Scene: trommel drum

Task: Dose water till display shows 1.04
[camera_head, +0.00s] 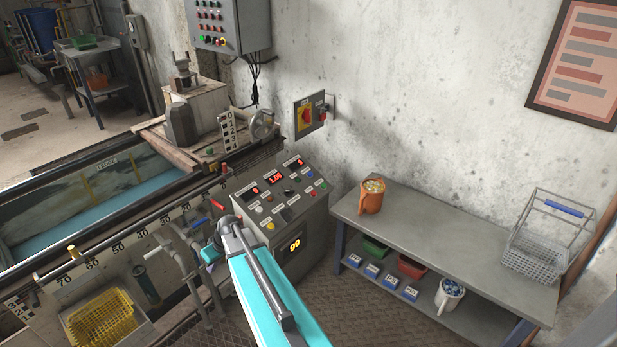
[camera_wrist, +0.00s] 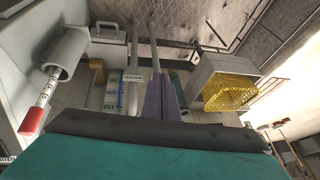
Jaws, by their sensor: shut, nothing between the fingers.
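The control console (camera_head: 280,200) has three small red displays on its sloped top. The middle display (camera_head: 275,178) seems to read about 1.06, but the last digit is too small to be sure. My gripper (camera_head: 209,254) is low in front of the tank, left of the console, beside the pipes. In the wrist view my gripper (camera_wrist: 160,98) shows as shut purple-grey fingers with nothing between them. A WATER label (camera_wrist: 134,78) and a graduated scale (camera_wrist: 112,92) lie just beside them. A red-tipped handle (camera_wrist: 35,120) is at the left; a red lever (camera_head: 217,204) shows in the head view.
The tank (camera_head: 120,165) has a numbered rail. A yellow basket (camera_head: 100,318) is lower left and also shows in the wrist view (camera_wrist: 228,90).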

